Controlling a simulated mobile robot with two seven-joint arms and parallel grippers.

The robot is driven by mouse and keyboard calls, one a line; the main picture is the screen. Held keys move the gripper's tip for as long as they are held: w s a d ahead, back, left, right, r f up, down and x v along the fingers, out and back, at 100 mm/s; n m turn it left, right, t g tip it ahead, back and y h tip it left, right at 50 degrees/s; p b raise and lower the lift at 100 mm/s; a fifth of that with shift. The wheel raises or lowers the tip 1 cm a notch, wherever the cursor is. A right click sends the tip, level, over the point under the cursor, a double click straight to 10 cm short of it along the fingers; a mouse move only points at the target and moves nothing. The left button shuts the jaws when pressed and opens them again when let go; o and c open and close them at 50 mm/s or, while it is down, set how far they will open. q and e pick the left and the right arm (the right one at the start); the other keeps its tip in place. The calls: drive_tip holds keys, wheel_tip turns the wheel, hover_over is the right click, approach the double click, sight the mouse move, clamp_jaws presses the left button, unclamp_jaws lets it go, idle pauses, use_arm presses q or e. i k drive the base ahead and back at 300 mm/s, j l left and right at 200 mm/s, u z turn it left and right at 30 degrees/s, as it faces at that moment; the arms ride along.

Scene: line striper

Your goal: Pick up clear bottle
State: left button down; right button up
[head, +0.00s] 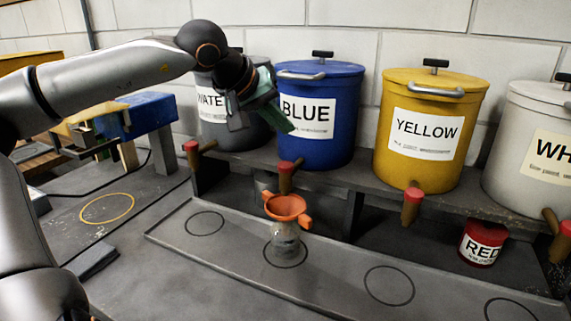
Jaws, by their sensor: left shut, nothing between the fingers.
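The clear bottle (284,246) stands upright on the grey tray within a drawn black circle, below the blue bucket's tap. An orange funnel (286,208) sits on its mouth and hides its top. My left arm comes in from the left at upper height. My left gripper (262,128) is shut and empty, in front of the grey WATER bucket and the blue BLUE bucket, well above and slightly left of the bottle. It does not touch the bottle or funnel. My right gripper is not in view.
WATER (222,122), BLUE (322,125), YELLOW (432,130) and white (525,155) buckets stand on a shelf with protruding taps (411,205). A small RED can (482,243) sits below. The grey tray (335,265) has other empty circles. A yellow circle (107,208) marks the bench.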

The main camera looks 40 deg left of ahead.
sight(284, 238)
drive_tip(key=k+l, duration=0.25)
drive_tip(key=k, duration=0.2)
drive_tip(key=k+l, duration=0.2)
drive_tip(key=k, duration=0.3)
